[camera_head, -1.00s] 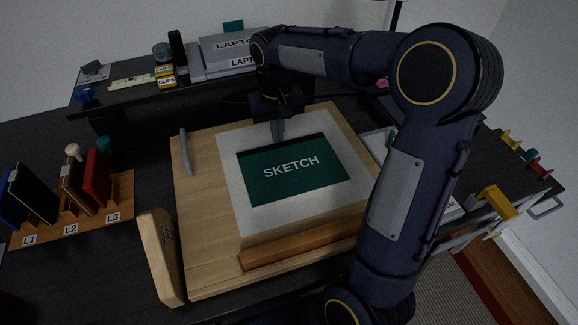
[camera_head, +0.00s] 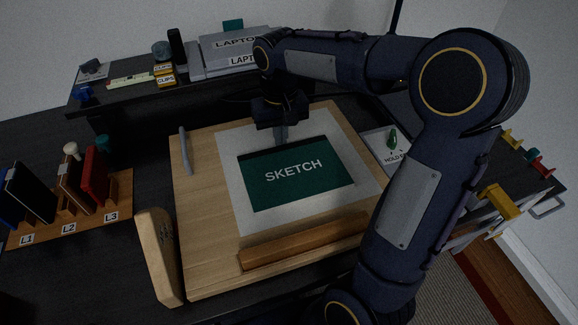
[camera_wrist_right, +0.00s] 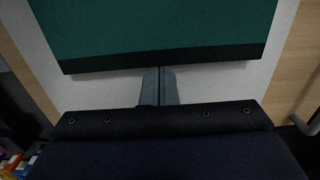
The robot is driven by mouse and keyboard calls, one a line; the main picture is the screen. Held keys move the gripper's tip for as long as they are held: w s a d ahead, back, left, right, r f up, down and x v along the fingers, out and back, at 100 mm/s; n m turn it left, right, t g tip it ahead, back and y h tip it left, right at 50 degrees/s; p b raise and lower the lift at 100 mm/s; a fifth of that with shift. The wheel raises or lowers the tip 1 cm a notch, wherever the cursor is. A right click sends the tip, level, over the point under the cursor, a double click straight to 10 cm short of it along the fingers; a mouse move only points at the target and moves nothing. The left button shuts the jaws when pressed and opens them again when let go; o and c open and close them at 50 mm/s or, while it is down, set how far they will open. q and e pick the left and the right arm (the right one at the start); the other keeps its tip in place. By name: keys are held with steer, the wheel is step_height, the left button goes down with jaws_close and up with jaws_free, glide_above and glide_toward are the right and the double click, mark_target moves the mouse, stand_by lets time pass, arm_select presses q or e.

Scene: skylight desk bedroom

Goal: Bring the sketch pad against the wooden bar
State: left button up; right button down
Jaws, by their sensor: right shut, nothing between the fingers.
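The green sketch pad (camera_head: 297,182), labelled SKETCH with a dark band along its far edge, lies flat on a white sheet (camera_head: 232,205) on the wooden board (camera_head: 205,230). The wooden bar (camera_head: 300,242) lies along the near side of the board, with a strip of white sheet between it and the pad. My right gripper (camera_head: 281,139) is shut and empty at the pad's far edge. In the right wrist view its fingertips (camera_wrist_right: 159,72) are at the dark band of the pad (camera_wrist_right: 160,30); whether they touch cannot be told. My left gripper is not in view.
A grey stick (camera_head: 186,150) lies on the board's left side. A wooden block (camera_head: 160,257) stands at its near left corner. A slotted rack (camera_head: 122,190) holds books at left. A raised shelf (camera_head: 130,93) with laptop boxes (camera_head: 225,52) is behind.

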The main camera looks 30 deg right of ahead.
mark_target(290, 162)
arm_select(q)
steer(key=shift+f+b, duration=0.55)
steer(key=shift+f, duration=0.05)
arm_select(e)
steer(key=shift+s+a, duration=0.25)
steer(key=shift+s, duration=0.8)
steer(key=shift+s+a, duration=0.25)
steer(key=shift+s, duration=0.85)
steer(key=shift+s+a, duration=0.25)
steer(key=shift+s, duration=0.8)
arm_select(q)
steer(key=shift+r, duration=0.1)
arm_select(e)
steer(key=shift+r, duration=0.15)
